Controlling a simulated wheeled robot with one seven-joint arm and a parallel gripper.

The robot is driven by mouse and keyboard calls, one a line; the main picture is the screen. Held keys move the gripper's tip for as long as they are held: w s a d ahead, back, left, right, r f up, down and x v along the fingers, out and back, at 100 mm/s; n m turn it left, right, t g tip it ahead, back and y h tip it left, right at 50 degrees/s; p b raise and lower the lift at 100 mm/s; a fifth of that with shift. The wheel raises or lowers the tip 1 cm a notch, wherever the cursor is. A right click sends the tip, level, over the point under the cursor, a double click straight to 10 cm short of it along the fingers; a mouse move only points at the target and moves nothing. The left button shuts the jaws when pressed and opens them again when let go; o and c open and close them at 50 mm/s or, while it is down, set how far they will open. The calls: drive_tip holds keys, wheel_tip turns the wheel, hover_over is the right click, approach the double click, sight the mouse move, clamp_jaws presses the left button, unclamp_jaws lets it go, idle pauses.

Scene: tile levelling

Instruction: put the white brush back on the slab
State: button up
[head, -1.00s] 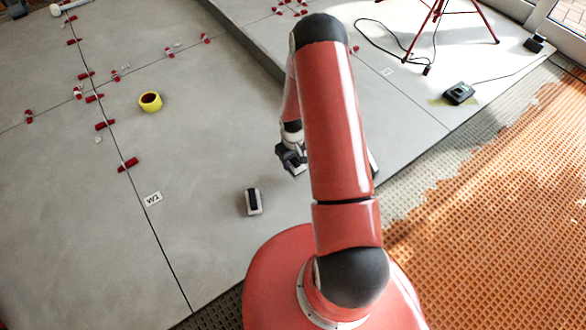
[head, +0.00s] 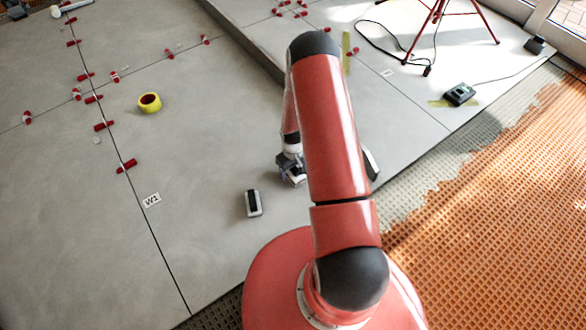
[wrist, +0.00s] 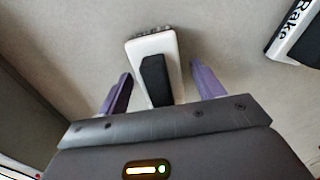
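The white brush (wrist: 155,62), with a black grip on top and grey bristles at its far end, lies on the grey surface in the wrist view. My gripper (wrist: 162,76) is open, with its purple fingers on either side of the brush. A gap shows at the right finger; the left finger is very close to the brush, and I cannot tell if it touches. In the head view my gripper (head: 291,172) is low over the grey slab (head: 215,150), partly hidden by my arm.
A white-and-black block marked "Rake" (wrist: 300,35) lies at the right in the wrist view. A black-and-white block (head: 253,202) lies left of my gripper in the head view. A yellow tape roll (head: 150,102) and several red wedges lie farther left. A red tripod (head: 440,25) stands at the back.

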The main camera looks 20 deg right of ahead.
wheel_tip(320, 180, up, 12)
drive_tip(key=shift+f+p, duration=0.1)
drive_tip(key=shift+p, duration=1)
drive_tip(key=s+a+r+m+t+h, duration=0.1)
drive_tip(key=s+a+r, duration=0.1)
drive_tip(key=r, duration=1.1)
drive_tip(key=s+a+r+t, duration=0.1)
drive_tip(key=a+r, duration=0.1)
drive_tip(key=r, duration=1)
drive_tip(key=s+a+r+t, duration=0.1)
drive_tip(key=s+a+r, duration=0.2)
drive_tip(key=s+r, duration=0.4)
drive_tip(key=s+a+r+m+t+y, duration=0.1)
drive_tip(key=s+a+r+t, duration=0.1)
drive_tip(key=s+r, duration=0.6)
drive_tip(key=s+a, duration=0.1)
drive_tip(key=s, duration=0.4)
drive_tip(key=shift+a+r+t, duration=0.2)
drive_tip(key=shift+r+t, duration=0.05)
drive_tip(key=shift+t, duration=0.05)
wheel_tip(320, 180, up, 7)
drive_tip(key=p, duration=0.7)
drive_tip(key=shift+r, duration=0.15)
